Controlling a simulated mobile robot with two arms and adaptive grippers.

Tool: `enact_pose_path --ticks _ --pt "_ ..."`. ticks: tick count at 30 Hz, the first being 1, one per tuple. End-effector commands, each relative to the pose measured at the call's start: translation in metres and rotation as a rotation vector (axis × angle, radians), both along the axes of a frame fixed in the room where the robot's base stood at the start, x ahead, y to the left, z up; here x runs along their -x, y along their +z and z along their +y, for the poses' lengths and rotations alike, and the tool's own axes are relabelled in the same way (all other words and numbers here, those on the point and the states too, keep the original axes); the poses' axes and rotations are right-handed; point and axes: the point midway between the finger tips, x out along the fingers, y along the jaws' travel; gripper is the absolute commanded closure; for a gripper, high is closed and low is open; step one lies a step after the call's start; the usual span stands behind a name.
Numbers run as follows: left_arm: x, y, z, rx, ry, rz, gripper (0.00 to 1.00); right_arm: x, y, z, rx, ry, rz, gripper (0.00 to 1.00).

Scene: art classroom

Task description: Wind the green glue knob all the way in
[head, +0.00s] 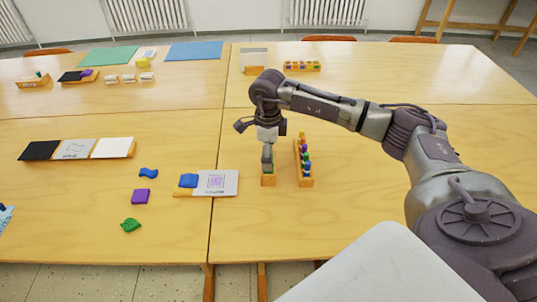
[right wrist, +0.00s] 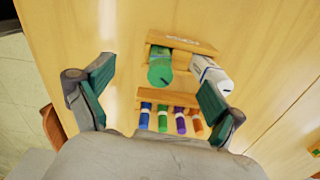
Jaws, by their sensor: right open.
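The green glue (right wrist: 160,72) sits in a small wooden holder (right wrist: 180,43) in the right wrist view. Its round green end with a dark mark faces the camera. A white glue tube (right wrist: 210,72) lies beside it on the right. My right gripper (right wrist: 155,74) is open, with its two fingers spread on either side of the holder and nothing between the pads. In the head view my right gripper (head: 267,152) is above the holder (head: 268,181), whose contents it partly hides. I cannot tell how far the knob is wound. My left gripper is not in view.
A wooden rack of coloured markers (head: 304,172) stands just right of the holder. A white card (head: 230,184) with a blue piece (head: 188,181) lies to the left. Purple (head: 141,197) and green (head: 131,225) pieces lie further left. The right table is mostly clear.

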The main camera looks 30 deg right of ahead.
Motion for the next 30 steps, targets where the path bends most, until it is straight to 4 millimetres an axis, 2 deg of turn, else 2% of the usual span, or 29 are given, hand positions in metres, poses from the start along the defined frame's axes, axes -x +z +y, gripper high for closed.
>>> enact_pose_path --ticks 8,11,24,30 --pt "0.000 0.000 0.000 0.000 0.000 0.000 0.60 0.000 0.000 0.000 0.000 -0.004 0.000 0.06" --pt "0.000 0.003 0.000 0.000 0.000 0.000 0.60 0.000 0.001 0.000 -0.001 -0.068 0.001 0.06" --pt "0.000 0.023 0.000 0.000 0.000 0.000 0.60 0.000 0.002 0.000 0.000 -0.809 0.002 0.06" --pt "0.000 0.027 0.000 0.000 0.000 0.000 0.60 0.000 0.001 0.000 0.000 -0.991 0.000 0.06"
